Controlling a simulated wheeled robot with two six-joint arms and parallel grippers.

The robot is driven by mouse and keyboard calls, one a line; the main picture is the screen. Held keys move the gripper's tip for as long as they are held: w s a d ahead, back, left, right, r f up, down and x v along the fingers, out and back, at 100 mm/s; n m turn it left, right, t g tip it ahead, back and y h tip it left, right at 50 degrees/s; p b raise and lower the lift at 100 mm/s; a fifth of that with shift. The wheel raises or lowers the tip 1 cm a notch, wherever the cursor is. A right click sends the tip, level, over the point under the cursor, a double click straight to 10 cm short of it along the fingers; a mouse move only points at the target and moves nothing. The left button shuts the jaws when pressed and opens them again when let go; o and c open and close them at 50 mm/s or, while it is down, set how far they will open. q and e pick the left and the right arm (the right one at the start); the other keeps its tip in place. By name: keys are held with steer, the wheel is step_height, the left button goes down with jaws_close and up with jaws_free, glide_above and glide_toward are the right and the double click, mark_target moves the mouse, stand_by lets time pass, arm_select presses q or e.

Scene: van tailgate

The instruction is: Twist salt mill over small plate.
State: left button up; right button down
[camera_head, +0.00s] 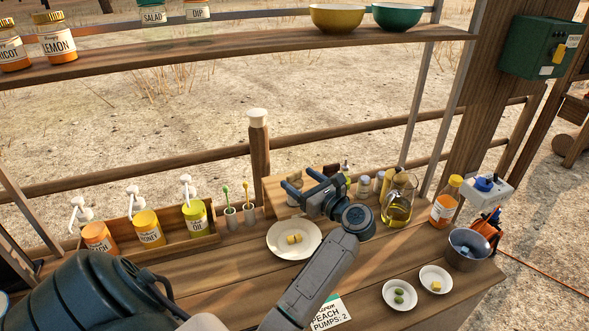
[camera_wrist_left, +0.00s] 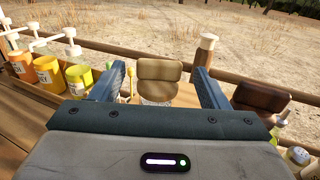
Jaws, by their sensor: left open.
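A mill with a light wooden top (camera_wrist_left: 159,80) stands between the fingers of my left gripper (camera_wrist_left: 161,82) in the left wrist view, with gaps on both sides. In the head view, the mill (camera_head: 295,178) is mostly hidden by my left gripper (camera_head: 303,183), which is open. A second, darker wooden-topped mill (camera_wrist_left: 261,98) stands to the right. I cannot read which is salt. A white plate (camera_head: 275,243) with yellow pieces lies in front of the gripper. Two smaller white dishes, one with green pieces (camera_head: 389,304) and one with a yellow piece (camera_head: 425,286), lie front right. My right gripper is not in view.
A wooden rack (camera_head: 172,247) with pump jars stands left. A glass oil bottle (camera_head: 397,207), an orange bottle (camera_head: 443,206) and a metal bowl (camera_head: 467,255) stand right. A card (camera_head: 331,313) lies at the front edge. A shelf (camera_head: 260,46) hangs above; a wooden post (camera_head: 259,150) rises behind.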

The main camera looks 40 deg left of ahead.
mark_target(295, 177)
arm_select(q)
steer(key=shift+w+a+p, duration=0.15)
steer(key=shift+a+p, duration=0.35)
steer(key=shift+a, duration=1.05)
steer(key=c, duration=1)
steer(key=shift+t, duration=0.3)
steer(key=shift+o, duration=0.2)
steer(key=shift+f+m+t+b, duration=0.1)
steer(key=shift+m+t+b, duration=0.5)
steer(key=shift+m+t+h, duration=0.4)
steer(key=shift+m+t, duration=0.3)
steer(key=shift+t, duration=0.4)
steer(key=shift+m+t+h+b, duration=0.35)
steer(key=shift+m+t, duration=0.25)
steer(key=shift+t, duration=0.2)
steer(key=shift+r+m+t+h, duration=0.2)
steer(key=shift+m+t+h, duration=0.65)
steer(key=shift+t, duration=0.45)
